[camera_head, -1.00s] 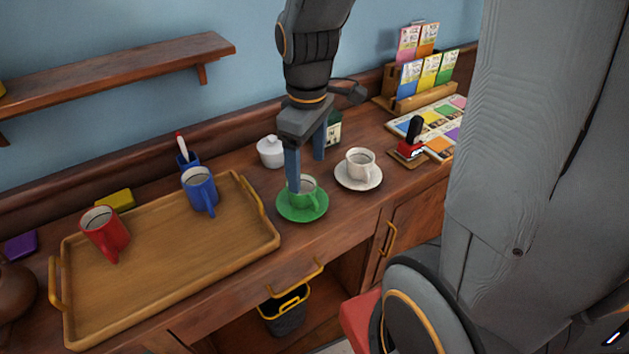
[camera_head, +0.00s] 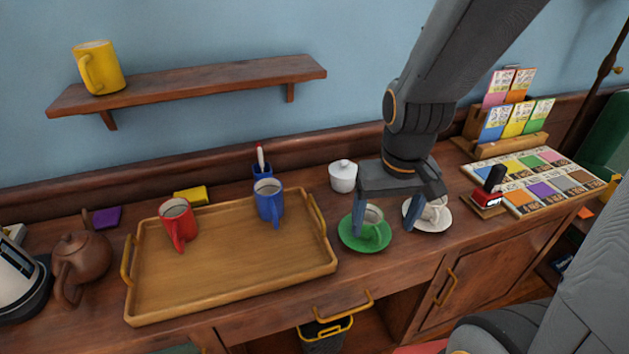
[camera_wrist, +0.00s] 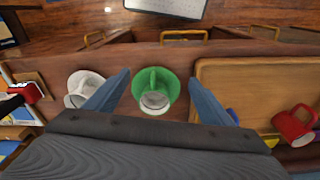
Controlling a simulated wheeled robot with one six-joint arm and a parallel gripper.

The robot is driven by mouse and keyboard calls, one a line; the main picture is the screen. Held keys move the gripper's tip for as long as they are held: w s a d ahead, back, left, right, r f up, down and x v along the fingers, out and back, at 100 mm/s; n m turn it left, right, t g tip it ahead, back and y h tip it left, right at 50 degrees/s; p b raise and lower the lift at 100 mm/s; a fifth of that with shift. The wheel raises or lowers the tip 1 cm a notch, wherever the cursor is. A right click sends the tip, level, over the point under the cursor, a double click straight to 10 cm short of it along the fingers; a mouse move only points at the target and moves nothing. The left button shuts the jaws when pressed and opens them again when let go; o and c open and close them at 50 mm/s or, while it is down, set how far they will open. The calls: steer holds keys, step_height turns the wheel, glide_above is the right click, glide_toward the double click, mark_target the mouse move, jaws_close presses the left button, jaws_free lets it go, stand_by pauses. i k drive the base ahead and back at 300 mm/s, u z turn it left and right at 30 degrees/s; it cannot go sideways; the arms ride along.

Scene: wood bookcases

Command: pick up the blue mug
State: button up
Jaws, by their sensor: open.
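The blue mug (camera_head: 268,202) stands upright at the back right of the wooden tray (camera_head: 235,281), handle toward the front. In the wrist view only a small blue bit (camera_wrist: 233,115) shows beside my right finger. My gripper (camera_head: 385,228) is open and empty, to the right of the tray. Its fingers are on either side of the green cup (camera_head: 373,219) on its green saucer (camera_head: 352,238), over the counter. The wrist view shows the green cup (camera_wrist: 154,99) between the fingers (camera_wrist: 157,97); I cannot tell if they touch it.
A red mug (camera_head: 178,224) stands on the tray's left. A white cup (camera_head: 436,212) on a saucer is close to my right finger. A white lidded pot (camera_head: 343,177) stands behind. A teapot (camera_head: 81,262) is at left, a yellow mug (camera_head: 98,67) on the shelf.

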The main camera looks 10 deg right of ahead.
mark_target(269, 191)
steer(key=k, duration=0.95)
steer(key=u, duration=0.8)
steer(key=i, duration=0.9)
steer(key=z, duration=0.8)
